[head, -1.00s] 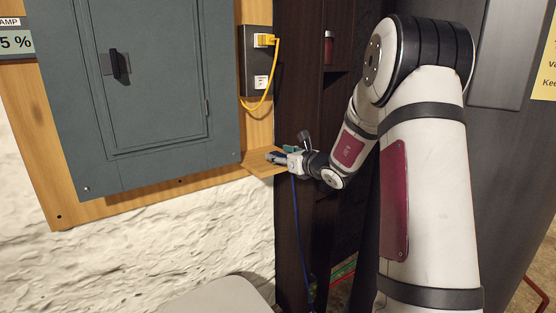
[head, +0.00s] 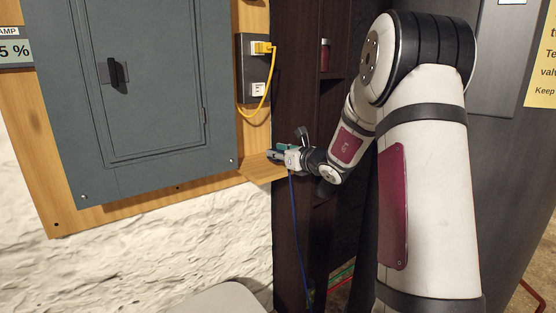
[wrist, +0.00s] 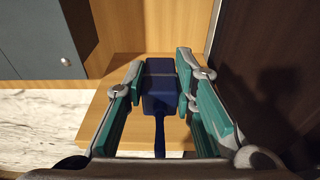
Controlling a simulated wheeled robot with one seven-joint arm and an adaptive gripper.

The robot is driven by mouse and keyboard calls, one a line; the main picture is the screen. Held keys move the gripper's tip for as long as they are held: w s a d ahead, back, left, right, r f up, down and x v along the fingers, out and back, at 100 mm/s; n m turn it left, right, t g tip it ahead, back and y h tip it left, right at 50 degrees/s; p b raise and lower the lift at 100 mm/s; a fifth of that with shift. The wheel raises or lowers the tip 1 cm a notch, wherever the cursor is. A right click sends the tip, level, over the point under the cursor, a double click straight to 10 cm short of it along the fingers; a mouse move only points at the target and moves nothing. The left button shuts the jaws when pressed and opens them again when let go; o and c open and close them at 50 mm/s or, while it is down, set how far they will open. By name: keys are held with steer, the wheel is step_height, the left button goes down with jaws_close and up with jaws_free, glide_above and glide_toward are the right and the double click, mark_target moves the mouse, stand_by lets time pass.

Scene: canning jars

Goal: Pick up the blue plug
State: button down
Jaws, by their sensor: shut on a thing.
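The blue plug (wrist: 160,98) is between the teal-padded fingers of my gripper (wrist: 163,72) in the wrist view. My gripper is shut on it, with its cord running down toward the bottom of the view. In the head view my gripper (head: 278,153) is just above the small wooden shelf (head: 258,171). The plug is mostly hidden by the fingers there. Its blue cord (head: 297,225) hangs from the gripper in front of the dark cabinet. The plug's front end points toward the wooden back board in the wrist view.
A grey electrical panel (head: 140,90) is left of the shelf. Above the shelf is an outlet box (head: 246,72) with a yellow plug (head: 262,48) and cord. A dark wooden cabinet (head: 300,110) stands close on the right, with a red jar (head: 325,56) inside.

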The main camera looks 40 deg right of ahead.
steer(key=s+a+r, duration=0.1)
steer(key=s+a, duration=0.1)
steer(key=s, duration=0.5)
steer(key=s+a+r+p, duration=0.1)
steer(key=s, duration=0.7)
steer(key=shift+s+a, duration=0.3)
steer(key=shift+a, duration=0.05)
